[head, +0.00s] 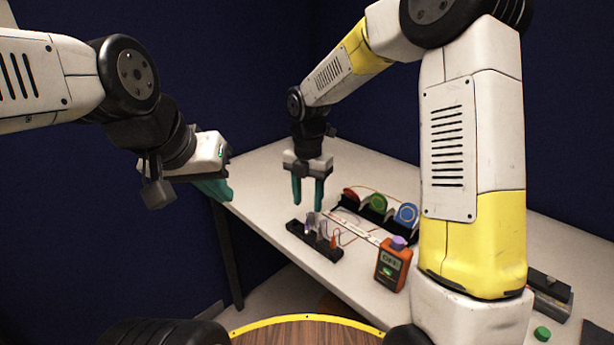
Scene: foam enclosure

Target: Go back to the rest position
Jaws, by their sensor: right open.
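My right gripper (308,199) hangs with its teal fingers pointing down, spread apart and empty, above the white table. It is just behind a black rack (322,250). My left gripper (213,188) is off to the left, by the table's left corner. Its teal fingers overlap in this view, so the gap between them cannot be seen. No object shows in it.
The white table (262,185) holds an orange meter (391,268) and a black holder with red, green and blue discs (377,203). A green cap (542,333) lies at the right. Dark blue walls (240,60) stand behind. The table's far left is clear.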

